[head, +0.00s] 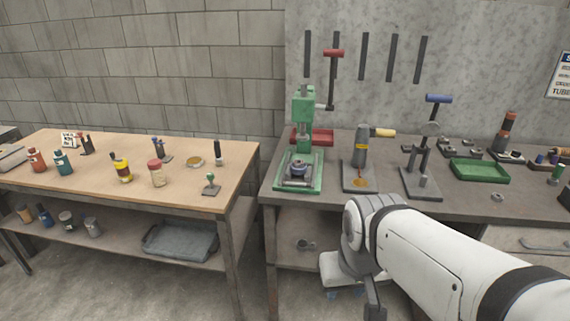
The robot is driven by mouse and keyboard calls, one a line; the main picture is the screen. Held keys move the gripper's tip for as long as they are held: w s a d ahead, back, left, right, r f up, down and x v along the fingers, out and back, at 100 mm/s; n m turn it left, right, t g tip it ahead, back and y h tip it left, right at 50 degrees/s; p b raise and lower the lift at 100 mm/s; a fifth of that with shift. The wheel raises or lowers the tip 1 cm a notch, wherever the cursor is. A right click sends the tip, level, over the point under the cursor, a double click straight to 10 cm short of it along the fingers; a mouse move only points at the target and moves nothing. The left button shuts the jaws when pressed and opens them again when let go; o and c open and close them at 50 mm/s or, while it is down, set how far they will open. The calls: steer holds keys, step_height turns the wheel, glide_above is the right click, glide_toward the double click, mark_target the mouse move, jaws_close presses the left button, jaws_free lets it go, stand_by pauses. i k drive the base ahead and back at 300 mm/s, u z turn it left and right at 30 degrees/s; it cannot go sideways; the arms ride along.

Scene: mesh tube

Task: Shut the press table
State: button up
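A green press (303,107) stands on the grey bench, left of centre, with a red-topped lever (333,54) beside its column. Its low green base (313,184) carries a grey table part (298,172) with a round metal piece on it. I cannot tell from here how far the table part is open. My gripper (373,300) is at the lower centre, below the bench top and in front of it, apart from the press. Only a dark part of it shows under my white wrist, so its fingers cannot be made out.
Right of the press stand a grey tool with a yellow handle (361,150) and a blue-handled press (425,150). A red tray (320,137) lies behind the green press, a green tray (479,180) farther right. A wooden table (130,190) holding bottles stands left.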

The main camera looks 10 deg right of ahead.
mark_target(305, 180)
steer(key=u, duration=0.05)
steer(key=i, duration=1)
steer(key=z, duration=0.1)
steer(key=k, duration=0.5)
steer(key=z, duration=0.4)
steer(key=i, duration=0.2)
steer(key=z, duration=0.5)
